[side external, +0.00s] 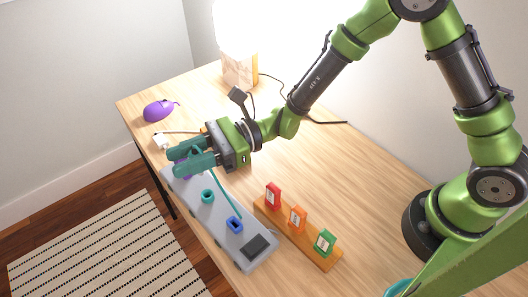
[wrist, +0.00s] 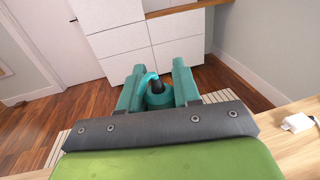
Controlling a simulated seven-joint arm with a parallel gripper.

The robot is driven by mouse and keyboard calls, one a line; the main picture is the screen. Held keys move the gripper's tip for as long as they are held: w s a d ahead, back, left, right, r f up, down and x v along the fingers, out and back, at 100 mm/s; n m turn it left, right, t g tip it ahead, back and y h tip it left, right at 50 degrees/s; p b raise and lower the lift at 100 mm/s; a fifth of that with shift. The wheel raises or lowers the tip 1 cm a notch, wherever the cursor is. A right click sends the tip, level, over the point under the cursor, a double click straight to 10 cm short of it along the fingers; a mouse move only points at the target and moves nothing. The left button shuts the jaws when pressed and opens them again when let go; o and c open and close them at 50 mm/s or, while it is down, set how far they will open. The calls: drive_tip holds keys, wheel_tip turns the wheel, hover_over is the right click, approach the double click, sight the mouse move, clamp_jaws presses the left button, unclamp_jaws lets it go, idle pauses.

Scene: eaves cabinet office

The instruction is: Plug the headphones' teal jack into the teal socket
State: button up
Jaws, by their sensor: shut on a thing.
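My gripper (side external: 177,162) has teal fingers and is over the far left end of the grey socket panel (side external: 222,220). In the wrist view my gripper (wrist: 159,72) is shut on the headphones' teal jack (wrist: 158,99), which has a dark part and a curved teal lead on top. A thin teal cable (side external: 228,196) runs down from the gripper across the panel. The round teal socket (side external: 207,196) stands on the panel, to the right of and nearer than the gripper. The jack's tip is hidden. The headphones' body cannot be made out for certain.
A purple mouse (side external: 160,110), white adapter (side external: 161,142) and lamp (side external: 240,70) are farther back.

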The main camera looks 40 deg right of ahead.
drive_tip(key=shift+f, duration=2.9)
drive_tip(key=shift+f, duration=1.35)
drive_tip(key=o, duration=1.1)
drive_tip(key=s+d, duration=0.1)
drive_tip(key=d, duration=0.4)
drive_tip(key=s+d, duration=0.1)
drive_tip(key=d, duration=0.5)
drive_tip(key=s+d, duration=0.1)
drive_tip(key=d, duration=0.4)
drive_tip(key=shift+d, duration=0.35)
drive_tip(key=shift+r, duration=0.1)
